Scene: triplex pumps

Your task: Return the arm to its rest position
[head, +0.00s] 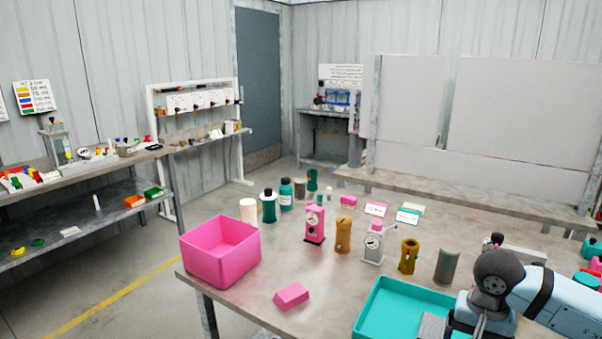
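My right arm (560,300) comes in from the right edge, light blue with a dark grey joint (492,283). Its lower end hangs over the right part of the teal tray (378,322) at the table's front. My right gripper (478,326) is only partly visible at the bottom edge, so its opening and anything in it cannot be made out. My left arm and gripper are not in view.
On the table stand a pink bin (220,250), a pink block (291,296), a pink pump (314,222), a grey pump (374,243), brown cylinders (343,235) and bottles (268,207). Items crowd the right edge. A side shelf (75,215) stands at left.

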